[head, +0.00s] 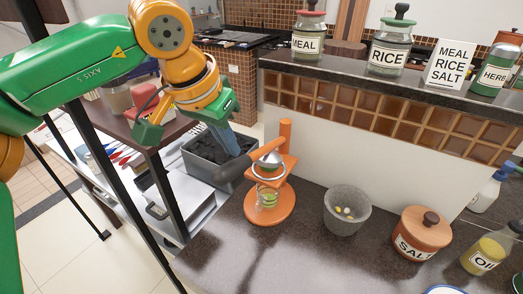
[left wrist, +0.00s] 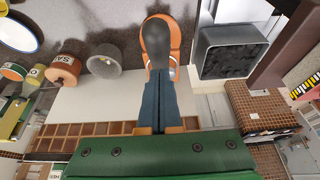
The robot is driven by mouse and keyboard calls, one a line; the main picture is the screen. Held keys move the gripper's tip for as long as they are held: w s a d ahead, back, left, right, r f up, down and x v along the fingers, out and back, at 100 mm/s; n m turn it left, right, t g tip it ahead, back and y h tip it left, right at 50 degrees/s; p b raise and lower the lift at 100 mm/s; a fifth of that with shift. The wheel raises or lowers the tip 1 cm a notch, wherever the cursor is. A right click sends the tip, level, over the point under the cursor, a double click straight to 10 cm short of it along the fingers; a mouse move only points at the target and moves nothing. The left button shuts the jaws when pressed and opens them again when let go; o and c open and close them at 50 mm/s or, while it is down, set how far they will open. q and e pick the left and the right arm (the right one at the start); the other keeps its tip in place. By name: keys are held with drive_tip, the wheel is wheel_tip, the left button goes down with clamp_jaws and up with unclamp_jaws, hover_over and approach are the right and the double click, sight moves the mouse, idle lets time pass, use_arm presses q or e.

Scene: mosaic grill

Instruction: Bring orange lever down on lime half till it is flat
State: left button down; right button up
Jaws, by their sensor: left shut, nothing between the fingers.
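The orange press (head: 270,207) stands on the dark counter, with an upright orange post at the back. Its orange lever (head: 266,148) reaches out to the left and ends in a dark grey grip (head: 234,169). A metal dome sits under the lever above a ring. In the left wrist view the shut fingers (left wrist: 159,72) point at the dark grip (left wrist: 155,42); contact cannot be told. My right gripper is out of view.
A grey bin of dark lumps (head: 205,172) stands left of the press, behind the lever's end. A stone mortar (head: 346,222), salt jar (head: 420,236) and oil jar (head: 482,256) stand to the right. A low white wall rises behind the press.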

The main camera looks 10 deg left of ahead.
sight(226, 166)
use_arm(q)
drive_tip(key=shift+f, duration=0.15)
drive_tip(key=shift+f+b, duration=2.2)
drive_tip(key=shift+f, duration=0.65)
drive_tip(key=shift+f, duration=0.15)
drive_tip(key=shift+f+b, duration=0.25)
drive_tip(key=shift+b, duration=0.05)
drive_tip(key=shift+f, duration=0.15)
drive_tip(key=shift+s+f, duration=0.1)
drive_tip(key=shift+f, duration=0.15)
drive_tip(key=shift+f, duration=0.1)
idle(1.0)
